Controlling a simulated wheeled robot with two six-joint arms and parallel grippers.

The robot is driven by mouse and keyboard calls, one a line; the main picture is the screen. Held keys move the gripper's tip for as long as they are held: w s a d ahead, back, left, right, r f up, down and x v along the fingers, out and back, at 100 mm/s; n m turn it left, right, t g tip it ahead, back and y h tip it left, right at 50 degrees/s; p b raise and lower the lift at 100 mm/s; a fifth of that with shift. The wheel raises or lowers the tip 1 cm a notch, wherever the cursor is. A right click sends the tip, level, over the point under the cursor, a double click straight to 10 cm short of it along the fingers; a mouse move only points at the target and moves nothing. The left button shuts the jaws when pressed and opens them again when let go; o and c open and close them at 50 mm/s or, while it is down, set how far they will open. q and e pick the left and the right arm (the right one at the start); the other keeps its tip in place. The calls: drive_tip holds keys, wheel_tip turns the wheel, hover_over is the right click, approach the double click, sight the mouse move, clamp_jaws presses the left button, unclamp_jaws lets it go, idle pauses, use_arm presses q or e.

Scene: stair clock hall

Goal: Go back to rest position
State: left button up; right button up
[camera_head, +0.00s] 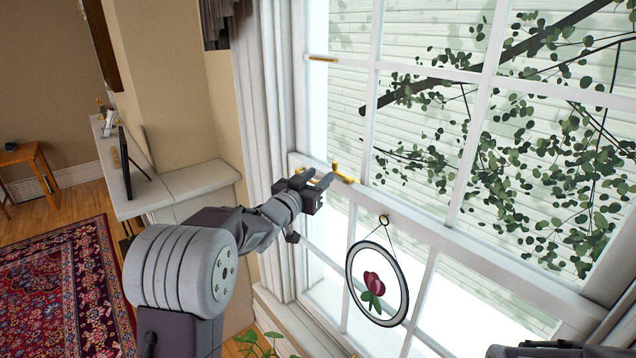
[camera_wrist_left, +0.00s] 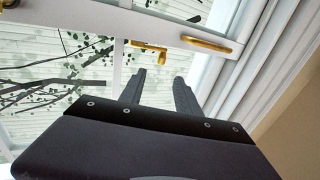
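My left gripper (camera_head: 322,182) is raised in front of the window's middle rail (camera_head: 470,250), close to a brass latch (camera_head: 343,173). In the left wrist view its two dark fingers (camera_wrist_left: 160,82) stand apart with nothing between them. The brass latch (camera_wrist_left: 150,47) shows just beyond the fingertips there, and a brass handle (camera_wrist_left: 205,43) lies to its right. I cannot tell whether the fingers touch the latch. A grey and dark part of my body shows at the bottom right of the head view; my right gripper is not seen.
A round hanging ornament with a red flower (camera_head: 377,284) hangs right of the left gripper. A pale curtain (camera_head: 262,110) and a shelf (camera_head: 165,188) are to its left. A plant (camera_head: 262,346) stands below. A patterned rug (camera_head: 65,290) lies on the floor.

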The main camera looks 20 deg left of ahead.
use_arm(q)
drive_tip(key=s+d+f+n+g+y+b, duration=0.25)
drive_tip(key=s+f+g, duration=0.55)
drive_tip(key=s+f, duration=1)
drive_tip(key=s+a+f+g+y, duration=0.1)
drive_tip(key=s+f+g, duration=0.7)
drive_tip(key=s+f, duration=0.4)
drive_tip(key=s, duration=0.5)
drive_tip(key=shift+s+f+p, duration=0.15)
drive_tip(key=shift+s+p, duration=0.15)
drive_tip(key=shift+a, duration=0.1)
